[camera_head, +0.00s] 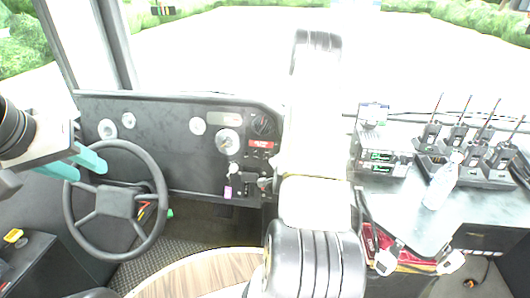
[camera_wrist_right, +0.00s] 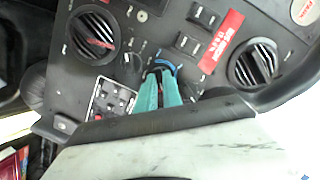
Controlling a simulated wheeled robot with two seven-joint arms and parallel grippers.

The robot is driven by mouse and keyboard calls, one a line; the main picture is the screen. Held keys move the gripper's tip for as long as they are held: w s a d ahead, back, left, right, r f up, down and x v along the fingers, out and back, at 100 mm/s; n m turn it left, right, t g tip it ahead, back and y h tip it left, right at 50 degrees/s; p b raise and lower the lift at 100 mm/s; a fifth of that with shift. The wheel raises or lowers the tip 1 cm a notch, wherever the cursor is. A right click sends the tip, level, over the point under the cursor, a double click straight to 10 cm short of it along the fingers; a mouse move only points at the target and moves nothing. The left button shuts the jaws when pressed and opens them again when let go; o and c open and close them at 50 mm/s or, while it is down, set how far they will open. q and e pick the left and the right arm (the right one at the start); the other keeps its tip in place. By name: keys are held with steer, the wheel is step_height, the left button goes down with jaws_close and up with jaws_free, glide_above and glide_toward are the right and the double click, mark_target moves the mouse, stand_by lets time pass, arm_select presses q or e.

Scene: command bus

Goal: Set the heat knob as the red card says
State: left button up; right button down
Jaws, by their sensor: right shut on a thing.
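The red card (camera_wrist_right: 222,42) is stuck on the dark dash panel in the right wrist view, but its writing is too small to read. It seems to be the red label (camera_head: 260,144) in the head view. My right gripper (camera_wrist_right: 161,76) points at the panel left of the card, its teal fingers together on a knob with a blue arc (camera_wrist_right: 167,66) around it. The fingers hide most of the knob, so its pointer cannot be read. My left gripper (camera_head: 90,166) has its teal fingers apart and empty, near the upper left of the steering wheel (camera_head: 117,202).
Round air vents (camera_wrist_right: 256,64) and rocker switches (camera_wrist_right: 204,14) flank the knob. A button pad (camera_wrist_right: 110,100) lies to its lower left. In the head view, radios (camera_head: 383,158), several walkie-talkies (camera_head: 472,150) and a clear bottle (camera_head: 441,185) stand on the right-hand counter.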

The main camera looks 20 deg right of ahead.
steer(key=m+t, duration=0.1)
steer(key=m, duration=0.5)
steer(key=shift+s+f, duration=0.1)
steer(key=shift+f, duration=0.05)
steer(key=shift+m+t, duration=0.4)
steer(key=shift+m, duration=1.7)
steer(key=shift+a, duration=0.1)
steer(key=c, duration=1.5)
jaws_free()
